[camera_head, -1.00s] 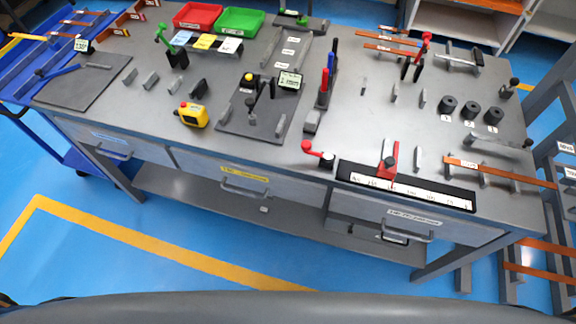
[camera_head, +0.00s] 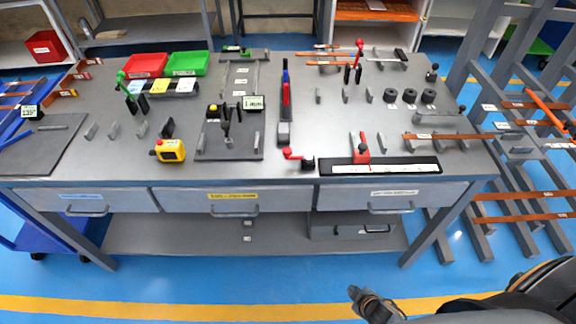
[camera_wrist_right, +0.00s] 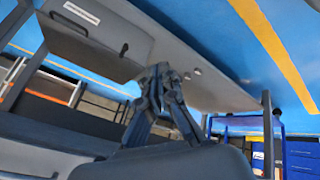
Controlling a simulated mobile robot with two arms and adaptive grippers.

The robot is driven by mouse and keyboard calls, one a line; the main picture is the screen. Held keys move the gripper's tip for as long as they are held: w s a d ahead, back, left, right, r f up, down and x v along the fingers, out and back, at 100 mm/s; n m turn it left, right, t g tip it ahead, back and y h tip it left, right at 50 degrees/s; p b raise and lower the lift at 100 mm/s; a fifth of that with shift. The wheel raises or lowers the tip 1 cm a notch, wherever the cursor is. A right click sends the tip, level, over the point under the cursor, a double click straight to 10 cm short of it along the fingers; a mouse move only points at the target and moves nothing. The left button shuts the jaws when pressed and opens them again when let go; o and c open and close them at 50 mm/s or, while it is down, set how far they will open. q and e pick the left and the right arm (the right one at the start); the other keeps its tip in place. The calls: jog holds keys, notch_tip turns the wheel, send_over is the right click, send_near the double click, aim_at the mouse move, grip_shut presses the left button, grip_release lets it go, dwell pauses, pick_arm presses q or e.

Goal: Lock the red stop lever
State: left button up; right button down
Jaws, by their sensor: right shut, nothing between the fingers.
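A red-handled lever (camera_head: 294,154) on a dark base lies just left of the scale. I cannot tell whether the stop is locked. My right gripper (camera_head: 355,292) is low in front of the bench, over the floor, well away from both. In the right wrist view my right gripper (camera_wrist_right: 160,72) is shut and empty, with the bench edge beyond it. My left gripper is not in view.
Drawers with handles (camera_head: 235,209) line the bench front. A copper bar (camera_head: 450,136) lies across supports right of the stop. The blue floor (camera_head: 250,280) before the bench is clear.

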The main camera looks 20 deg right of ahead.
jog(key=w+a+r+n+t+y+b, duration=0.15)
jog(key=w+r+n+t, duration=0.4)
jog(key=w+r, duration=0.9)
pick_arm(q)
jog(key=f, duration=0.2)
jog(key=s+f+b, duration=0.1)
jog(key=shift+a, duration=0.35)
pick_arm(e)
jog(key=a+r+n+t+y, duration=0.1)
jog(key=a+r+n+y, duration=0.1)
jog(key=r, duration=0.9)
jog(key=w+a+r+n+t+y, duration=0.1)
jog(key=a+r+n, duration=0.4)
jog(key=r, duration=0.7)
jog(key=shift+a+t+y, duration=0.75)
jog(key=shift+a+y, duration=0.1)
jog(key=shift+a, duration=0.05)
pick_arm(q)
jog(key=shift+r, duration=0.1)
pick_arm(e)
jog(key=shift+w+r+n, duration=0.1)
jog(key=shift+w+n, duration=0.05)
jog(key=shift+n, duration=0.1)
